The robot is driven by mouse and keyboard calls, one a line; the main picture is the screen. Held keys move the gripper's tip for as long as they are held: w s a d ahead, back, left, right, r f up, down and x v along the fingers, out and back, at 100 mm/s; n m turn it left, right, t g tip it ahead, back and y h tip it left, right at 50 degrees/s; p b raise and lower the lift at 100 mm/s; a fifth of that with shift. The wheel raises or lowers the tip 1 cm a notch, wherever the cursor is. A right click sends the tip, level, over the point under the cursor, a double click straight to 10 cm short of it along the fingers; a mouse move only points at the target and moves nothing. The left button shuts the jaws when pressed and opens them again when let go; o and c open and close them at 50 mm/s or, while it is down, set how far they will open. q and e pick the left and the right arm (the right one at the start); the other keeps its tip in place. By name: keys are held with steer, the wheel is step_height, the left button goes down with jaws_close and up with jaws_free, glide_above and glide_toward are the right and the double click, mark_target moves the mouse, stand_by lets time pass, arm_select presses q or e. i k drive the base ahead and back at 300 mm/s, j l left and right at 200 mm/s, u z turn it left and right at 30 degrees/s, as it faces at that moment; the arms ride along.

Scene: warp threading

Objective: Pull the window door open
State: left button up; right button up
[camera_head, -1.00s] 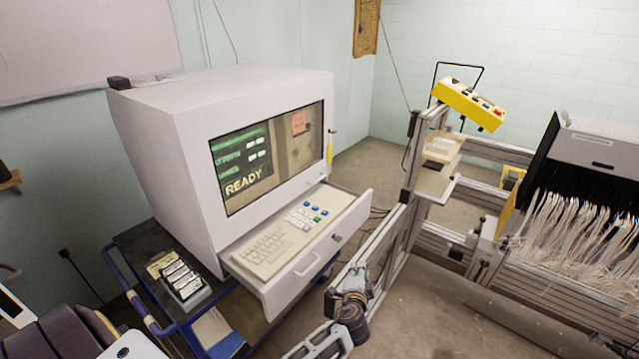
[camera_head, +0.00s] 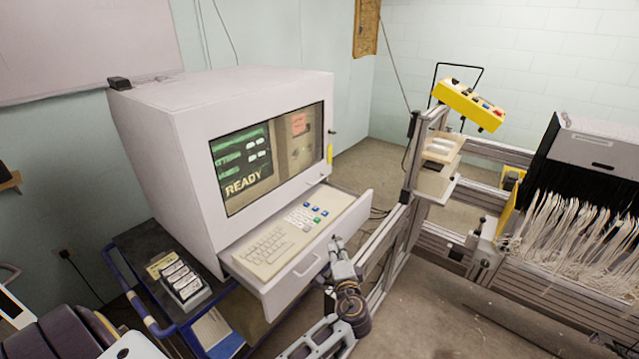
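The window door (camera_head: 204,165) is the white front panel of the large white cabinet (camera_head: 150,125). Its framed window (camera_head: 268,155) shows green panels and the word READY. A small yellow handle (camera_head: 330,154) sits at the door's right edge. The door looks closed against the cabinet. My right gripper is out of view.
A keyboard drawer (camera_head: 305,262) sticks out below the door, close to my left gripper. A blue-framed cart (camera_head: 138,306) stands under the cabinet with a card tray (camera_head: 185,285) on it. A metal rail frame (camera_head: 409,196) with a yellow control box (camera_head: 469,105) stands to the right.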

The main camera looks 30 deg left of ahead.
mark_target(194, 126)
steer(key=i+j, duration=0.8)
steer(key=j, duration=0.1)
